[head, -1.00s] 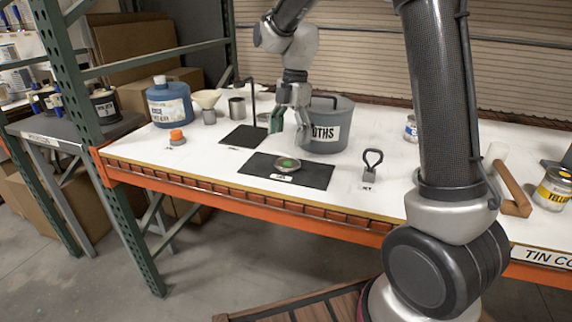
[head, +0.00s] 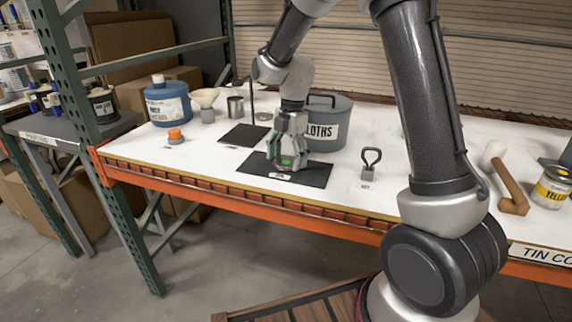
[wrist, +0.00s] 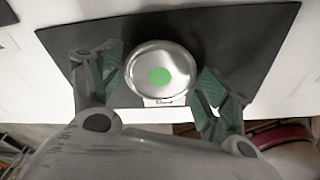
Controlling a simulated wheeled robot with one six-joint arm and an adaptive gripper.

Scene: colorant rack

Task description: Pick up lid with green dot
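The lid with the green dot (wrist: 146,65) is a round silver lid lying on a black mat (wrist: 265,30). In the head view the lid (head: 287,161) is mostly hidden by my gripper (head: 288,160), and a bit of its green dot shows. In the wrist view my gripper (wrist: 160,83) is open, with one green-padded finger on each side of the lid. The fingers look apart from the lid's rim, with a gap on both sides. I cannot tell the exact height of the fingertips above the mat.
A small weight with a loop handle (head: 370,164) stands to the right.

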